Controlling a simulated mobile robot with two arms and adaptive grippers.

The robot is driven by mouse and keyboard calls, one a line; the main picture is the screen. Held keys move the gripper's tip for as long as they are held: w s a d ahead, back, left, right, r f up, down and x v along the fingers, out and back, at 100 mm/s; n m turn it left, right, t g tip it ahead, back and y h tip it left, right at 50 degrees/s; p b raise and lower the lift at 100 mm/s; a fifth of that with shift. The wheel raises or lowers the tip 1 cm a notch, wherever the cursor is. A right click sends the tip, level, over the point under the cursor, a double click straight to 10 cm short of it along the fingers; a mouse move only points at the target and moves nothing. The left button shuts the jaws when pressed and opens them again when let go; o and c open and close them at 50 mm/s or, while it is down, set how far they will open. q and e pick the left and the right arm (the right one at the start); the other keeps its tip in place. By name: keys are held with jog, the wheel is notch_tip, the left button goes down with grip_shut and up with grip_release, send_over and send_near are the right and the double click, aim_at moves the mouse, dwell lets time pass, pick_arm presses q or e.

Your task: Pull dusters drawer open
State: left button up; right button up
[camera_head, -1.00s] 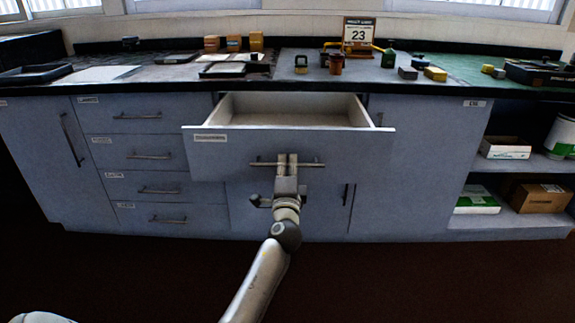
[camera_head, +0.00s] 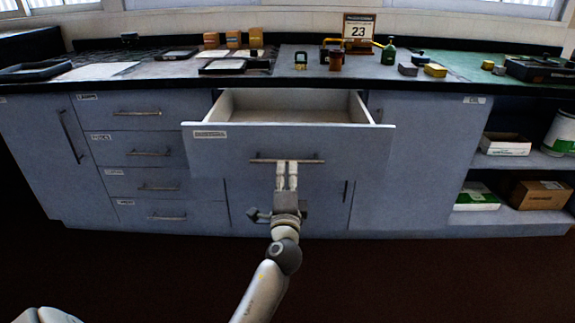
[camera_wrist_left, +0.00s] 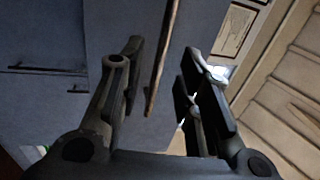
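The wide top drawer (camera_head: 255,143) in the middle of the cabinet stands pulled out, with its empty-looking pale inside showing. A small label (camera_head: 209,134) is at its upper left; its text is too small to read. The drawer's bar handle (camera_head: 309,161) runs across the front. My left gripper (camera_head: 287,163) is right at the handle's middle, its fingertips just at the bar. In the left wrist view the fingers are spread apart, and the handle (camera_wrist_left: 163,60) passes between them with clear gaps on both sides. My right gripper is not in view.
Drawers (camera_head: 146,153) are stacked to the left, and a cupboard door (camera_head: 415,165) and open shelves (camera_head: 525,217) are to the right. The worktop (camera_head: 295,86) carries boxes, trays and a calendar (camera_head: 358,31). The floor (camera_head: 420,280) in front is clear.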

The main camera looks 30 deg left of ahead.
pick_arm(q)
jog(key=v, duration=0.6)
jog(key=shift+s+d, duration=0.2)
jog(key=shift+s, duration=0.1)
jog(key=shift+f, duration=0.1)
